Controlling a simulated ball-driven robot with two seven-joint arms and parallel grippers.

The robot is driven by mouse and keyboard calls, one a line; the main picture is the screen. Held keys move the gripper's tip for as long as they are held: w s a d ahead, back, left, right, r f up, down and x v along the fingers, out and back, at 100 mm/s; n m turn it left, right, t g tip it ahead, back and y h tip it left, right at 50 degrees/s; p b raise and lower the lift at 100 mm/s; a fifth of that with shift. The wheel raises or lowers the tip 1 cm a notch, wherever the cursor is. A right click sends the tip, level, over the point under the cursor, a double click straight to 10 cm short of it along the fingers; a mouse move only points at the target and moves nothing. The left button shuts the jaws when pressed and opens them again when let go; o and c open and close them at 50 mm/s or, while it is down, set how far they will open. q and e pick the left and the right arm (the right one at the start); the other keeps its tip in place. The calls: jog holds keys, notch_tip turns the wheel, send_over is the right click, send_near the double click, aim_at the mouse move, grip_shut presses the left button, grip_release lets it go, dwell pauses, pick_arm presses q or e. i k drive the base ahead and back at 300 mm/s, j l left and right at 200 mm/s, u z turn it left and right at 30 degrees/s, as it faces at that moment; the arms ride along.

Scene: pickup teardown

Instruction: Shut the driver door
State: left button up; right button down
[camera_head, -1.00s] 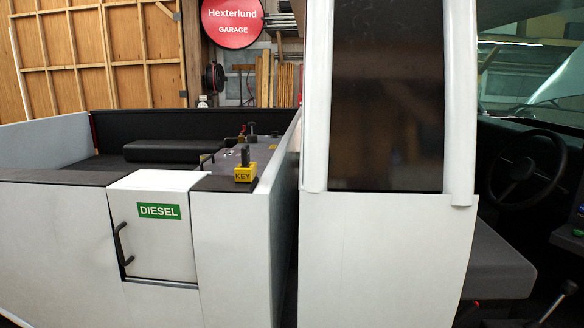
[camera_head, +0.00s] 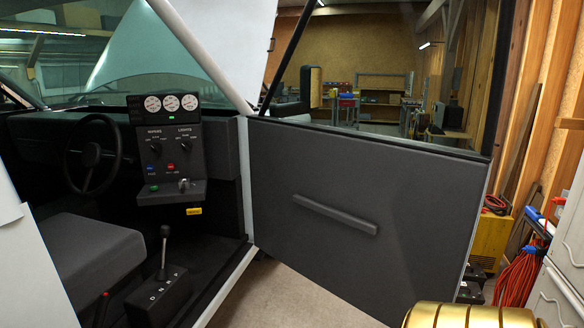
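The driver door (camera_head: 350,215) stands wide open on the right of the cab, with its dark inner panel facing me. It joins the cab at the windscreen pillar, near the picture's middle. A long grey pull bar (camera_head: 336,214) runs across the panel. The window frame above it has a view through to the garage. The door opening shows the grey seat (camera_head: 85,255), the gear lever (camera_head: 165,255) and the dash panel (camera_head: 170,150). Neither of my grippers is in view.
A steering wheel (camera_head: 92,155) is at the left of the cab. Right of the door are a yellow box (camera_head: 490,240), coiled orange cable (camera_head: 518,275) and a pale cabinet (camera_head: 562,265). Bare floor (camera_head: 290,295) shows beneath the door.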

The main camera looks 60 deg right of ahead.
aim_at(371, 137)
jog(key=z, duration=2.15)
jog(key=i+l+z, duration=0.1)
jog(key=i, duration=0.55)
jog(key=i+l+z, duration=0.1)
jog(key=i, duration=0.5)
jog(key=l, duration=0.1)
